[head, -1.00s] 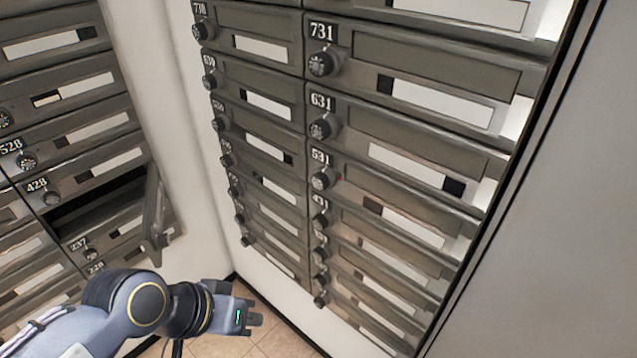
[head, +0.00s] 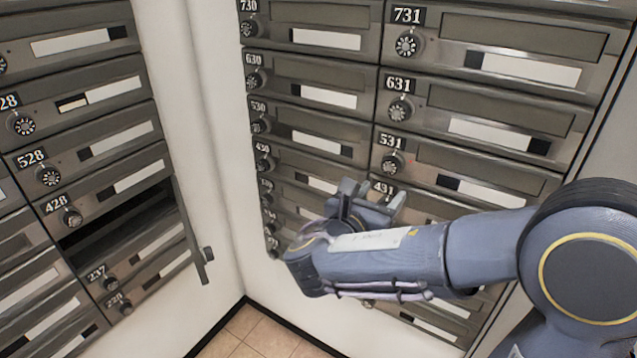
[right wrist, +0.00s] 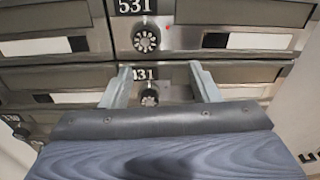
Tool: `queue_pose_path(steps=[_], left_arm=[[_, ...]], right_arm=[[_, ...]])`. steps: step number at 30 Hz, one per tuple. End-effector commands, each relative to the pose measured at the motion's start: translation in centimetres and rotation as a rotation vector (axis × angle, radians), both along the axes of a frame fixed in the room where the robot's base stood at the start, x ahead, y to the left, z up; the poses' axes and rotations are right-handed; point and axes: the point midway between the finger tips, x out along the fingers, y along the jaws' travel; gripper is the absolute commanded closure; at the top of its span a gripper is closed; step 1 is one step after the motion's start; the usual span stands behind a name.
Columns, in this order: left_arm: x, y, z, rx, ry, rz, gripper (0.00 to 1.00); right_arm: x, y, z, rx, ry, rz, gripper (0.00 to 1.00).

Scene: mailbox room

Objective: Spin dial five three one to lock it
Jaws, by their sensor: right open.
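The box labelled 531 has a round black dial (head: 393,163) with white markings, at the left end of its grey door. The dial also shows in the right wrist view (right wrist: 146,41), with a small red dot to its right on the door. My right gripper (head: 372,190) is in front of the mailbox wall, just below the 531 dial. In the right wrist view its open fingers (right wrist: 162,75) stand either side of the 431 dial (right wrist: 149,97), below the 531 dial. Nothing is between the fingers that I can see to be held. My left gripper is out of view.
Dials 631 (head: 400,110) and 731 (head: 408,45) sit above in the same column. Column 530 (head: 261,124) is to the left. On the left wall, an open box door (head: 193,235) juts out below 428. The tiled floor (head: 262,330) shows below.

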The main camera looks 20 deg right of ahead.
Motion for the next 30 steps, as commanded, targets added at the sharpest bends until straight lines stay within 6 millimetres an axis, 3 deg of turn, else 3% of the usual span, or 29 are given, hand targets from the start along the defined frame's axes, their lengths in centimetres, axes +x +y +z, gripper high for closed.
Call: queue_pose_path(steps=[5, 18, 30], left_arm=[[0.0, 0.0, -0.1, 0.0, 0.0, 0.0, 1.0], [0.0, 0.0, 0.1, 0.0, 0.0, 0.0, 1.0], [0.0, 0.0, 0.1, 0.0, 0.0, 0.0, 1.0]], right_arm=[[1.1, 0.6, 0.7, -0.071, -0.004, 0.029, 0.44], [5.2, -4.3, 0.7, -0.067, -0.005, 0.028, 0.44], [5.7, -4.9, 0.7, -0.065, -0.005, 0.03, 0.46]])
